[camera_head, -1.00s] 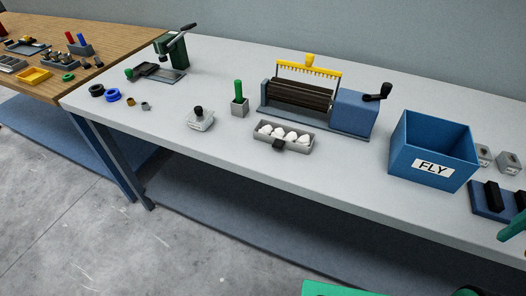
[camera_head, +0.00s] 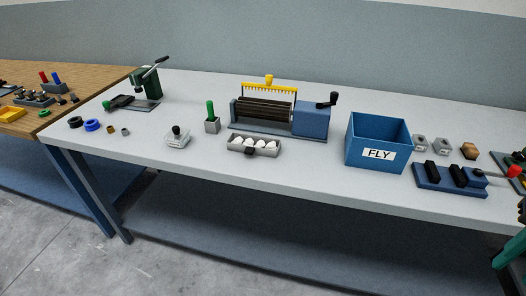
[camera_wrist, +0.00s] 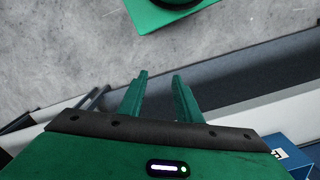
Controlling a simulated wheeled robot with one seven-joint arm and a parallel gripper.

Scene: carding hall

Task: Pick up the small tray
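A small grey tray (camera_head: 240,146) with several white lumps in it and a black knob on its front side stands on the grey bench, in front of the roller machine. My gripper (camera_wrist: 158,78) shows in the wrist view with its two green fingers apart and nothing between them. It points down at the floor, beside the bench and away from the small tray. In the head view the fingers do not show; part of my arm (camera_head: 509,250) is at the right edge.
The roller machine (camera_head: 310,122) stands behind the tray. A blue FLY bin (camera_head: 362,152) is to its right, a green-handled block (camera_head: 212,126) to its left, and a black-knobbed weight (camera_head: 178,139) farther left. The bench (camera_head: 290,178) is clear in front of the tray.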

